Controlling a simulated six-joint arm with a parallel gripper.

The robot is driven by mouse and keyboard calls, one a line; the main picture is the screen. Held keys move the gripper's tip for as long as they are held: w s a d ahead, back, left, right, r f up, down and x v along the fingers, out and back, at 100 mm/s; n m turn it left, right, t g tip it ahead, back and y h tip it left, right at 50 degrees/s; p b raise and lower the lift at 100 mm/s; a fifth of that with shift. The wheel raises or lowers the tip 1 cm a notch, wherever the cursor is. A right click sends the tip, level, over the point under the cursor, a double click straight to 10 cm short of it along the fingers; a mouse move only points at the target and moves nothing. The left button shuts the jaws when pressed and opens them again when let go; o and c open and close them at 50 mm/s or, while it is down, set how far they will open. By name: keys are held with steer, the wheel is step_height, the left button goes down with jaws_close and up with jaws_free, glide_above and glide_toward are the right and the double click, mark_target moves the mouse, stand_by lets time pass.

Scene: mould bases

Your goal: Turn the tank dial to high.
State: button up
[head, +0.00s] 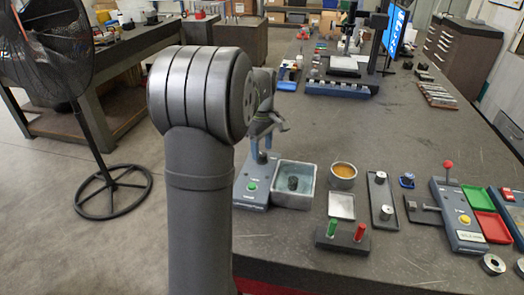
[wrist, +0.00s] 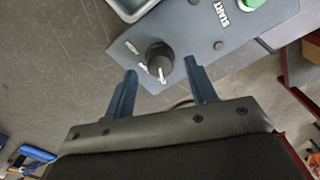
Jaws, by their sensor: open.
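The tank dial (wrist: 160,56) is a black round knob with a white pointer line, on a blue-grey panel (wrist: 207,42). The pointer faces the lower part of the wrist view. Small white labels beside the knob are too blurred or covered to read surely. My gripper (wrist: 160,67) is open, with one blue finger on each side of the dial. The fingertips appear apart from the knob; their height relative to it is unclear. In the head view the dial (head: 262,158) stands at the back of the panel, just below my gripper (head: 265,141).
A green START button (head: 251,187) is on the same panel. A grey tank (head: 312,183) of water stands right of it. A cup (head: 343,171), a block with green and red handles (head: 342,239) and a press (head: 458,215) are further right.

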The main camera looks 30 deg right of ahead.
steer(key=shift+f, duration=0.9)
steer(key=c, duration=1)
